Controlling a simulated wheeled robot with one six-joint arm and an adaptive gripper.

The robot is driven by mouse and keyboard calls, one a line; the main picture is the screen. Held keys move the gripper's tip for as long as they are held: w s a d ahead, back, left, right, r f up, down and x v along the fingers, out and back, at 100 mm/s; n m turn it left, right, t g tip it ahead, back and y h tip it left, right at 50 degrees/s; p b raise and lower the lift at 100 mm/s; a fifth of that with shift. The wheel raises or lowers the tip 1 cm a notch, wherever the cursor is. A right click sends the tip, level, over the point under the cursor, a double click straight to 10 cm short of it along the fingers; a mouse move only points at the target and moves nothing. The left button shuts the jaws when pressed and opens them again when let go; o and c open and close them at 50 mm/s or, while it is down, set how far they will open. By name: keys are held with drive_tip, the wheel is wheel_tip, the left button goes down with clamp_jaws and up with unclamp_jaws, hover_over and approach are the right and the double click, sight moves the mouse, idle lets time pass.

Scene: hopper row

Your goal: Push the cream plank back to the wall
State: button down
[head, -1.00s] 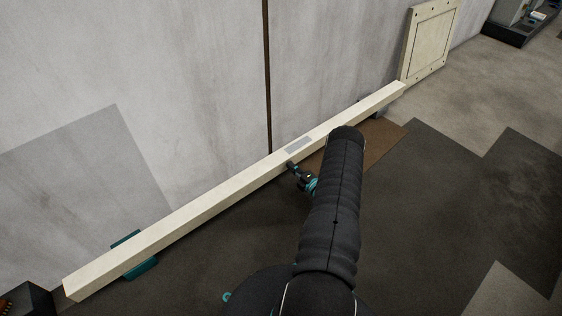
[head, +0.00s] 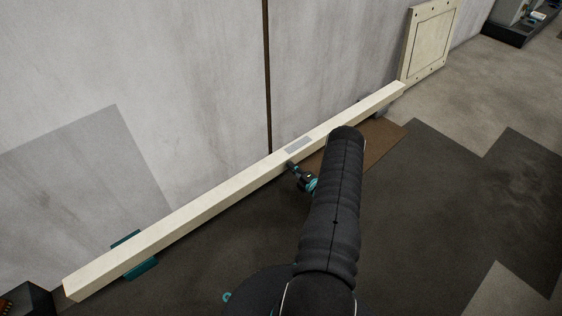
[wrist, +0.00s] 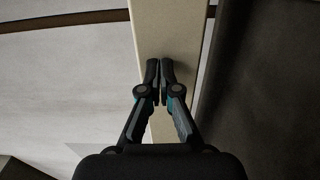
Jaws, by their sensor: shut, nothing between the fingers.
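The cream plank (head: 215,200) is a long beam lying along the foot of the grey wall, running from lower left to upper right, with a grey patch (head: 298,145) near its middle. In the wrist view the plank (wrist: 168,30) runs up the picture behind my fingers. My gripper (head: 291,165) is at the plank's near side, close to the grey patch. In the wrist view my gripper (wrist: 160,64) is shut with nothing between the fingertips. I cannot tell whether the tips touch the plank. My arm hides part of the floor beside it.
The grey wall (head: 190,70) with a brown vertical strip (head: 267,80) stands behind the plank. A teal block (head: 141,270) is under the plank's left part. A brown mat (head: 375,142) lies near its right part. A cream panel (head: 428,42) leans at the back. Dark floor in front is clear.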

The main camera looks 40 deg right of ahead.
sight(280, 156)
drive_tip(key=shift+w, duration=0.15)
idle(0.3)
drive_tip(key=shift+w+a+b, duration=0.1)
drive_tip(key=shift+w+b, duration=1.05)
drive_tip(key=shift+w, duration=0.2)
drive_tip(key=shift+w, duration=0.2)
drive_tip(key=shift+w+a+b, duration=0.15)
drive_tip(key=shift+w+b, duration=1)
drive_tip(key=shift+w, duration=0.1)
drive_tip(key=shift+w, duration=0.25)
drive_tip(key=shift+w, duration=0.85)
drive_tip(key=s+p, duration=0.1)
drive_tip(key=s, duration=0.7)
drive_tip(key=shift+d, duration=0.25)
